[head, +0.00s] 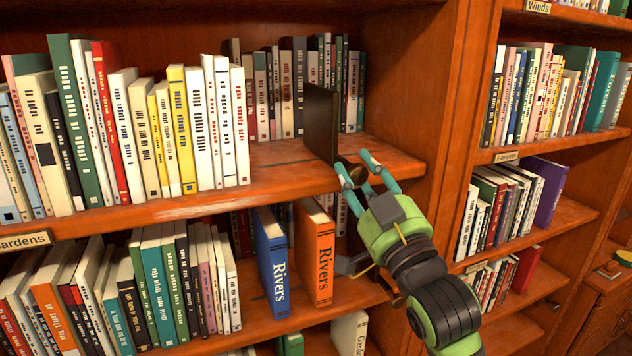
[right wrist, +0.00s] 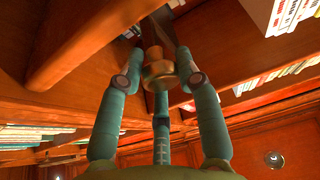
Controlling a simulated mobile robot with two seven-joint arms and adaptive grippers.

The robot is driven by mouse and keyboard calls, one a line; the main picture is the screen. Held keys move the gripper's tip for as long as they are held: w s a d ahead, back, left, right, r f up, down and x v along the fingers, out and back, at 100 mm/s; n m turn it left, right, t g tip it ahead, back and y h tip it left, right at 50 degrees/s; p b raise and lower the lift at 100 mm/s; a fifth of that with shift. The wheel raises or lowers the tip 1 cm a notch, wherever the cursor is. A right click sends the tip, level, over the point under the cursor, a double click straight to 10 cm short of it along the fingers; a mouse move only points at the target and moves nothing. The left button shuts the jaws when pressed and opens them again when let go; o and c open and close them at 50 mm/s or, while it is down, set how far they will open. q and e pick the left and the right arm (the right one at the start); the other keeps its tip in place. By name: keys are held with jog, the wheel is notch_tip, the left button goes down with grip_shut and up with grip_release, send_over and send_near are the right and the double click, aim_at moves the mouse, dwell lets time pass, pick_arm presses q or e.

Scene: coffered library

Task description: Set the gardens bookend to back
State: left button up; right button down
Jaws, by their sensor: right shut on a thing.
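The bookend (head: 322,122) is a dark brown upright plate on the upper shelf, standing right of the front row of books with a gap between. My right gripper (head: 354,168) reaches in from the lower right and is shut on the bookend's brass-coloured knob. The knob (right wrist: 158,72) shows between the fingers in the right wrist view, with the dark plate beyond it. The shelf edge carries a label reading "Gardens" (head: 25,240) at the left. The bookend's foot is partly hidden. My left gripper is not in view.
A front row of books (head: 160,135) fills the left of this shelf. A back row (head: 275,90) stands behind the bookend. Bare shelf board (head: 275,160) lies left of the bookend. A wooden upright (head: 420,90) bounds the right. Two "Rivers" books (head: 314,250) stand below.

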jog(key=w+d, duration=0.1)
jog(key=d, duration=0.2)
jog(key=w+d, duration=0.1)
jog(key=d, duration=0.3)
jog(key=w+d, duration=0.1)
jog(key=d, duration=0.3)
jog(key=shift+w+d+r, duration=0.1)
jog(key=shift+w+r, duration=0.1)
jog(key=shift+w, duration=0.05)
jog(key=c, duration=1.2)
grip_release()
jog(key=o, duration=0.3)
jog(key=shift+w, duration=0.1)
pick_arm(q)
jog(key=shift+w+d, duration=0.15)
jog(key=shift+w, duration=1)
pick_arm(e)
jog(key=v, duration=1.2)
jog(key=shift+f, duration=0.2)
jog(key=shift+w, duration=0.15)
